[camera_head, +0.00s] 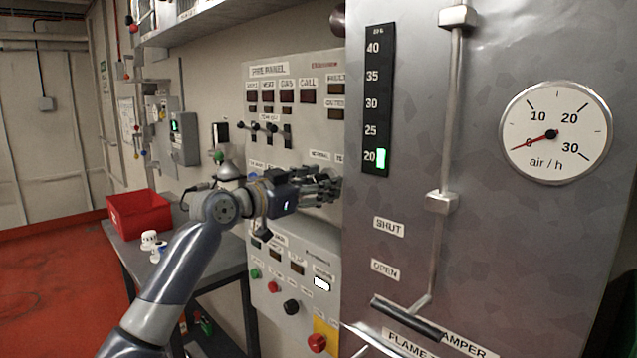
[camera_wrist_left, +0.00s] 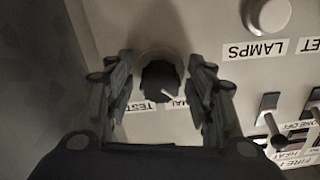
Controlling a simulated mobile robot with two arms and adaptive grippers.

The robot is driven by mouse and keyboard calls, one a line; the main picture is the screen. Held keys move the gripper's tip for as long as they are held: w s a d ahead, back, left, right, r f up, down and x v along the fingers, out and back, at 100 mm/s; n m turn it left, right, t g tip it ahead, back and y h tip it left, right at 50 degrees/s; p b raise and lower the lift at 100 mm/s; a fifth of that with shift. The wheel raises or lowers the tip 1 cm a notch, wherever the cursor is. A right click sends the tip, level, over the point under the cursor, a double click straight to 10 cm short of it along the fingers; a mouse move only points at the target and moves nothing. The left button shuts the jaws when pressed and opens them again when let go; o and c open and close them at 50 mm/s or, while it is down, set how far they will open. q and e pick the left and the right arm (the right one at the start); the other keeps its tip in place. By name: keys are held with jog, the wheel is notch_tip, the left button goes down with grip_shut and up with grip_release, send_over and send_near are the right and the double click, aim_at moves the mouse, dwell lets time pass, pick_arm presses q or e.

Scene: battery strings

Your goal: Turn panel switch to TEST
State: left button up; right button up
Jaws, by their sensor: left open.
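The panel switch is a round black knob (camera_wrist_left: 160,82) on the grey fire panel (camera_head: 270,120). In the left wrist view it sits between the two fingers of my left gripper (camera_wrist_left: 161,64), with a gap on each side. Its white mark points down and right, toward the partly covered NORMAL label (camera_wrist_left: 178,103). The TEST label (camera_wrist_left: 140,106) is at its lower left. Both labels appear upside down. In the head view my left gripper (camera_head: 326,187) is open at the panel's right side and hides the knob. My right gripper is not in view.
A grey metal cabinet (camera_head: 480,240) with an air gauge (camera_head: 554,133) and a lever (camera_head: 408,318) stands close to the right of my left gripper. A LAMPS button (camera_wrist_left: 267,14) and toggle switches (camera_wrist_left: 268,103) are near the knob. A red bin (camera_head: 140,214) is on the table at left.

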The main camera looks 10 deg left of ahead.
pick_arm(q)
jog(key=c, duration=1.1)
jog(key=shift+m, duration=0.4)
jog(key=m, duration=0.3)
jog(key=shift+m+b, duration=0.35)
jog(key=shift+m, duration=0.05)
jog(key=m, duration=0.4)
jog(key=shift+m, duration=0.3)
jog(key=m, duration=0.8)
jog(key=shift+m, duration=0.3)
